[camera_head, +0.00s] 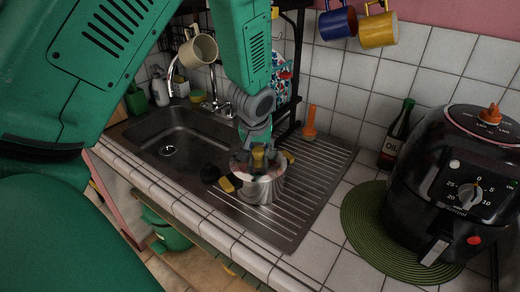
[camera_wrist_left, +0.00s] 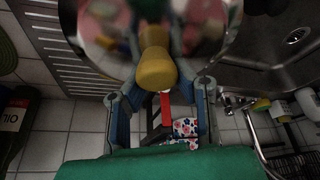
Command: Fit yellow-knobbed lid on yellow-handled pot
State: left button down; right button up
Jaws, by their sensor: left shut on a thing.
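The steel pot (camera_head: 264,188) stands on the ribbed drainboard right of the sink; its yellow handles (camera_head: 227,184) stick out at its sides. The shiny lid (camera_head: 240,168) is at the pot's rim, roughly level. I cannot tell whether it is fully seated or slightly above. Its yellow knob (camera_head: 258,157) points up. My left gripper (camera_head: 257,150) comes from above and is shut on the knob. In the left wrist view the knob (camera_wrist_left: 156,68) sits between the fingers, with the reflective lid (camera_wrist_left: 108,28) behind it. The lid hides the pot there. My right gripper is not in view.
The sink (camera_head: 180,140) lies left of the pot. A black air fryer (camera_head: 425,190) stands on a green round mat (camera_head: 355,215) at right, with an oil bottle (camera_head: 396,135) behind. A dark rack (camera_head: 293,75) rises behind the drainboard. Mugs hang above.

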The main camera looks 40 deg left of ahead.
pick_arm(q)
jog(key=c, duration=1.3)
grip_release()
jog(key=shift+s+d+f, duration=0.15)
jog(key=shift+s+f, duration=0.05)
jog(key=shift+f, duration=0.05)
jog(key=shift+o, duration=0.2)
jog(key=shift+d, duration=0.15)
jog(key=shift+r, duration=0.6)
jog(key=v, duration=1.1)
jog(key=shift+w+f, duration=0.1)
